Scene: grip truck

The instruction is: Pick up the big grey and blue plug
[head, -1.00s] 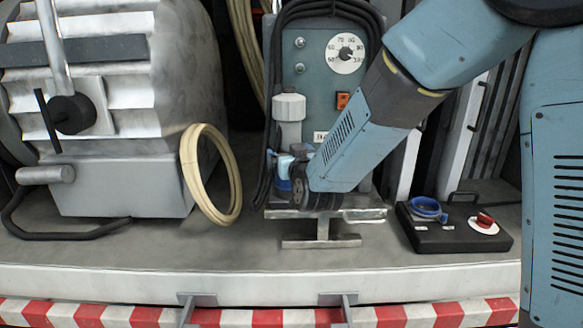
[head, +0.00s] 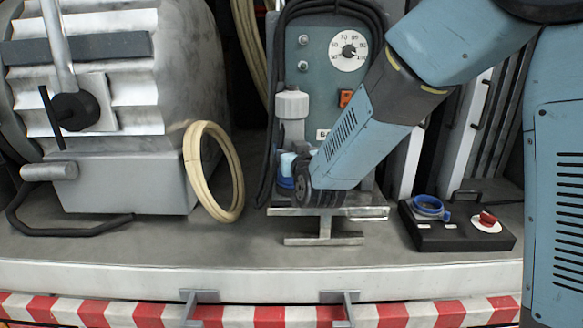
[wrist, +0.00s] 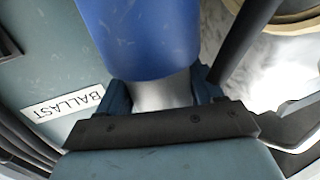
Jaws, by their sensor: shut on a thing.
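The big grey and blue plug (head: 291,106) stands upright in front of the teal ballast box, with its grey end up and its blue part low down. My gripper (head: 291,165) reaches it from the right, low on the plug, and partly hides it. In the wrist view the plug's blue part (wrist: 140,35) is close to the camera, and a pale grey part lies between the two blue fingers of my gripper (wrist: 162,92). The fingers are shut on that grey part. The plug's lower end is mostly hidden by my wrist.
The ballast box (head: 318,65) has a dial and an orange switch. A coiled cream hose (head: 234,172) and a large grey machine (head: 125,185) stand left. A black box (head: 460,238) with a blue-rimmed socket (head: 428,204) and a red knob lies right. The front deck is clear.

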